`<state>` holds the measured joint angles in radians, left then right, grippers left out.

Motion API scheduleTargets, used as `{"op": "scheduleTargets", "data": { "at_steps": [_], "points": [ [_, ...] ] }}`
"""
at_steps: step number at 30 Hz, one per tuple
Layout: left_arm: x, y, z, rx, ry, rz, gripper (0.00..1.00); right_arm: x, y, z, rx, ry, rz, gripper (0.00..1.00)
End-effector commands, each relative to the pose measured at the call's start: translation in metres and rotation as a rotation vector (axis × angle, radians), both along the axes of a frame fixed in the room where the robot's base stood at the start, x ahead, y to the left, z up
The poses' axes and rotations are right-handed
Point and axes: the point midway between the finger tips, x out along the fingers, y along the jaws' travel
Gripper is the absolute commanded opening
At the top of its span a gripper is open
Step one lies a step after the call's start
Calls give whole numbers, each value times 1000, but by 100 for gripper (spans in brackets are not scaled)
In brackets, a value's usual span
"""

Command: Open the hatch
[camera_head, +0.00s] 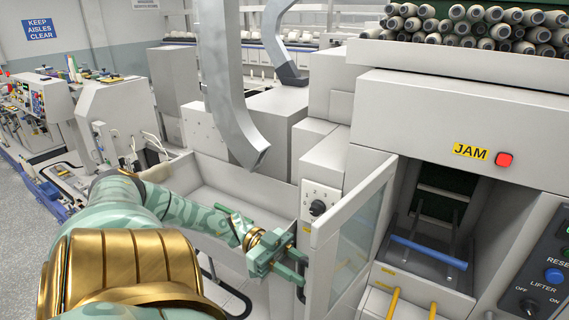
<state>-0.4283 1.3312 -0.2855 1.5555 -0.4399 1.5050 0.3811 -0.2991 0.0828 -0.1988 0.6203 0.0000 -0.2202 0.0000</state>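The hatch (322,238) is a pale-framed door with a glass pane (352,252). It stands swung out from the front of the machine, left of an opening (430,225) with a blue bar (428,252) inside. My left arm, teal with gold bands, reaches in from the left. My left gripper (303,268) is beside the hatch's free left edge, with its fingers apart and nothing visible between them. I cannot tell whether a finger touches the edge. My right gripper is out of view.
A yellow JAM label (470,152) and a red light (504,160) are above the opening. A control panel (545,280) is at the lower right. Two yellow bars (393,303) stand below the opening. A grey curved duct (225,85) hangs at the centre. Bobbins (480,28) fill the top right.

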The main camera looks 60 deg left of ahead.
Motion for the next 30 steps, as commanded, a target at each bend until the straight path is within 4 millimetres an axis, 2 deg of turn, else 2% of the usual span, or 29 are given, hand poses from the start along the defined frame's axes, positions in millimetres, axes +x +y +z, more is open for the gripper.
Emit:
{"op": "scheduleTargets", "data": {
  "at_steps": [5, 12, 18, 24, 30],
  "points": [
    [-11, 31, -3, 5, 6, 2, 33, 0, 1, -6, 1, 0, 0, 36],
    [-33, 95, -4, 6, 3, 3, 33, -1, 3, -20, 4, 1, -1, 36],
    [-47, 133, -5, 4, 1, 2, 33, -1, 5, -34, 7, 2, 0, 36],
    [-52, 149, -2, 3, 1, 1, 33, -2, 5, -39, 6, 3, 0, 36],
    [-53, 150, 0, 1, 0, 1, 33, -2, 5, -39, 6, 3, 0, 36]
  ]
}}
